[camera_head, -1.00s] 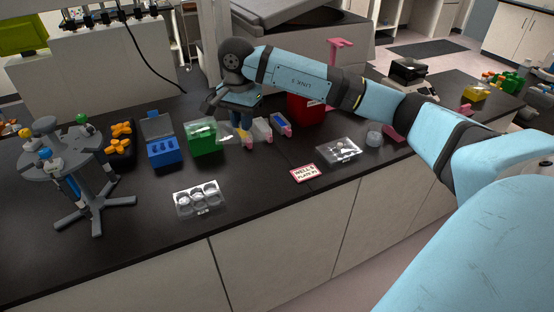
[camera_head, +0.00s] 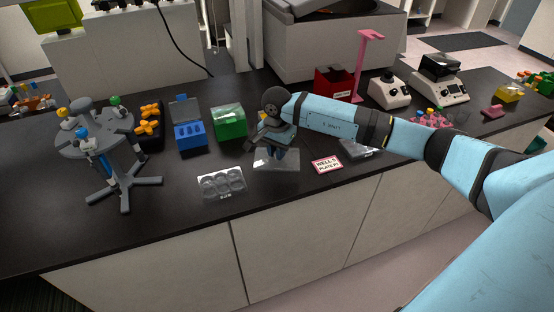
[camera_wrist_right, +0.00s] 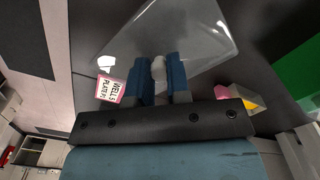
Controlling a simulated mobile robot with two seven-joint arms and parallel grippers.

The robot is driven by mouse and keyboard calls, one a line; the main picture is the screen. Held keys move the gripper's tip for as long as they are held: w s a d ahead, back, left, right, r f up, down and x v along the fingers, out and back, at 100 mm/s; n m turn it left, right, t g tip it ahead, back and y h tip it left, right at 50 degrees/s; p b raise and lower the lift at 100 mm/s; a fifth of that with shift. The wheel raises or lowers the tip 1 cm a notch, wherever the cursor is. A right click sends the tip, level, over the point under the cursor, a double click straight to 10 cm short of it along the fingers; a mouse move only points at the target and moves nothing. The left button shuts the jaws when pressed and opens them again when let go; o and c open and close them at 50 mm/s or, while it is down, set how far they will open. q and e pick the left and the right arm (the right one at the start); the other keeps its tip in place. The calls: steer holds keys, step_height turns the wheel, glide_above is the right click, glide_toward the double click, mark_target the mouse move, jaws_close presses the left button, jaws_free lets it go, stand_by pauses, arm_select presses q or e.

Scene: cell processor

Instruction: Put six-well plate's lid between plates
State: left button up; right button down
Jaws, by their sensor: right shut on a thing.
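My right gripper (camera_head: 277,154) is shut on a clear, flat lid (camera_head: 263,162), pointing down over the bench. In the right wrist view, the blue fingers (camera_wrist_right: 159,72) pinch a small knob in the middle of the lid's near side, and the clear lid (camera_wrist_right: 195,28) spreads out beyond them. A six-well plate (camera_head: 221,183) lies left of the lid near the front edge. A second clear plate (camera_head: 359,149) lies to the right, partly hidden by my arm. The lid is between these two plates; whether it touches the bench is unclear. My left gripper is not in view.
A pink-edged "WELLS PLATE #1" card (camera_head: 327,165) lies just right of the lid. Behind are a green box (camera_head: 230,122), a blue tube box (camera_head: 190,135) and a red box (camera_head: 334,84). A grey pipette stand (camera_head: 124,192) is at the left.

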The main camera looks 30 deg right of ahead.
step_height(320, 180, down, 4)
steer(key=shift+f+p, duration=0.1)
steer(key=shift+p, duration=0.2)
steer(key=shift+f, duration=0.2)
steer(key=c, duration=1.1)
jaws_free()
steer(key=shift+r, duration=0.1)
